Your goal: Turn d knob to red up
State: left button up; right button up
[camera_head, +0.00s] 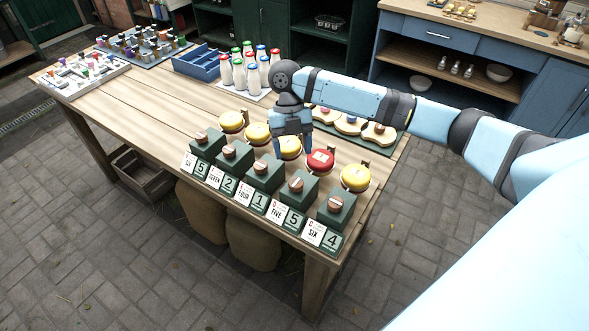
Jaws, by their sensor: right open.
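A row of green boxes stands along the table's front edge, each with a round copper-coloured knob on top. The fourth knob from the left (296,184) has a red disc (319,161) behind it. The other discs are yellow, such as the one at the right end (355,178). The letters on the small cards are too small to read, so I cannot tell which knob is d. My right gripper (293,148) points down, open, over the middle yellow disc, partly hiding it. It is behind and above the knobs. My left gripper is not in view.
Number cards (277,213) lean before the boxes. White bottles with coloured caps (250,74) stand behind, left of my right arm, beside a blue crate (197,63). A green tray with wavy wooden pieces (350,126) lies behind the discs. The table's (150,102) left-middle is clear.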

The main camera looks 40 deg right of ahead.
jog(key=v, duration=0.5)
jog(key=shift+r, duration=0.1)
dwell(0.3)
jog(key=s+a+f+m+t+y, duration=0.2)
jog(key=s+a+f+m+t, duration=0.1)
jog(key=s+a+f+m, duration=0.95)
jog(key=s+d+f+m+t+h, duration=0.1)
jog(key=s+d+m+t+h, duration=0.3)
jog(key=s+m, duration=1.3)
jog(key=w+a+f+t+y+p, duration=0.3)
jog(key=w+a+f+t+p, duration=0.1)
jog(key=f+t, duration=0.4)
jog(key=shift+w+a+f+n+y+p, duration=0.4)
jog(key=shift+w+a, duration=0.2)
jog(key=shift+w, duration=0.35)
